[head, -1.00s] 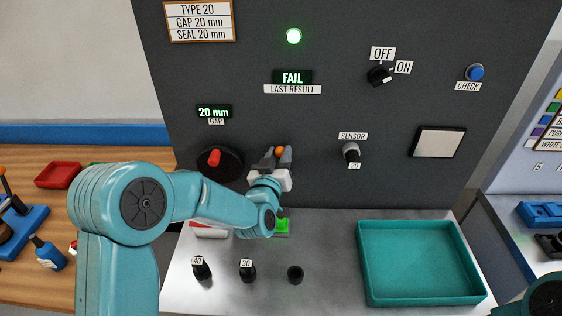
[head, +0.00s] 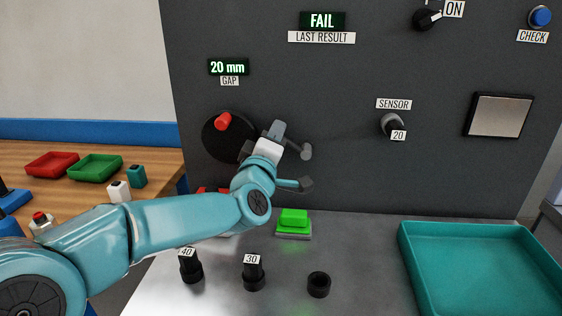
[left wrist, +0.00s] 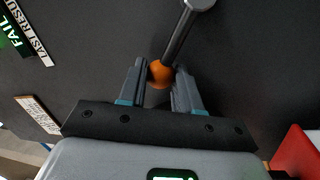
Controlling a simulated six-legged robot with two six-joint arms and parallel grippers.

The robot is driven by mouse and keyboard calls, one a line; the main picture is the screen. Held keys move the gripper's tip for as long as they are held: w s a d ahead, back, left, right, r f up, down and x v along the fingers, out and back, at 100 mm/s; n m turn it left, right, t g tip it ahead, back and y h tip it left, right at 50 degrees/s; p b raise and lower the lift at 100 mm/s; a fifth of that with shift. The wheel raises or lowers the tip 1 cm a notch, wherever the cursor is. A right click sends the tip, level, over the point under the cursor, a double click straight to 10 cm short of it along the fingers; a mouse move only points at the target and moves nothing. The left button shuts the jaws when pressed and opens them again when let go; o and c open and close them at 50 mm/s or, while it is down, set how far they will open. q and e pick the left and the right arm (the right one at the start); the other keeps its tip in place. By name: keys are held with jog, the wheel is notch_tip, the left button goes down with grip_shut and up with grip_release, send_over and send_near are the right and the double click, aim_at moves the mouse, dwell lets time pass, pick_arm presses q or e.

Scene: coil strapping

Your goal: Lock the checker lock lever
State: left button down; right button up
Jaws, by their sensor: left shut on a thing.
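The lock lever shows in the left wrist view as a grey shaft (left wrist: 179,35) with an orange ball knob (left wrist: 159,75). The ball sits between the two dark fingers of my left gripper (left wrist: 160,88), which is shut on it. In the head view my left gripper (head: 286,142) is at the dark panel, tilted to the upper right. The lever's grey pivot end (head: 306,151) shows just right of the fingers; the orange ball is hidden there. My right gripper is out of view.
A red handle on a black disc (head: 229,146) is close left of the gripper. A green block (head: 293,219) stands below it. The display (head: 322,20) reads FAIL and the gap display (head: 228,67) reads 20 mm. Black cylinders and a teal tray (head: 407,258) are on the bench.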

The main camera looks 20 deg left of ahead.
pick_arm(q)
jog(key=shift+s+a+f+n+y+b, duration=0.1)
jog(key=shift+a+f+n+y+b, duration=0.15)
jog(key=shift+f+n+b, duration=0.6)
jog(key=shift+w+a+f+n+y+b, duration=0.15)
jog(key=shift+f+n+y+b, duration=0.1)
jog(key=shift+n+b, duration=1.15)
jog(key=shift+s+a+f+n+y+b, duration=0.2)
jog(key=shift+f+n+b, duration=0.45)
jog(key=shift+b, duration=0.85)
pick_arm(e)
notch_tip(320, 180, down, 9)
pick_arm(q)
jog(key=shift+r, duration=0.1)
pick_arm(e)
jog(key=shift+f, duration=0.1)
pick_arm(q)
jog(key=c, duration=0.8)
grip_release()
jog(key=v, duration=1.6)
jog(key=shift+s+d+f, duration=0.1)
jog(key=shift+f, duration=0.1)
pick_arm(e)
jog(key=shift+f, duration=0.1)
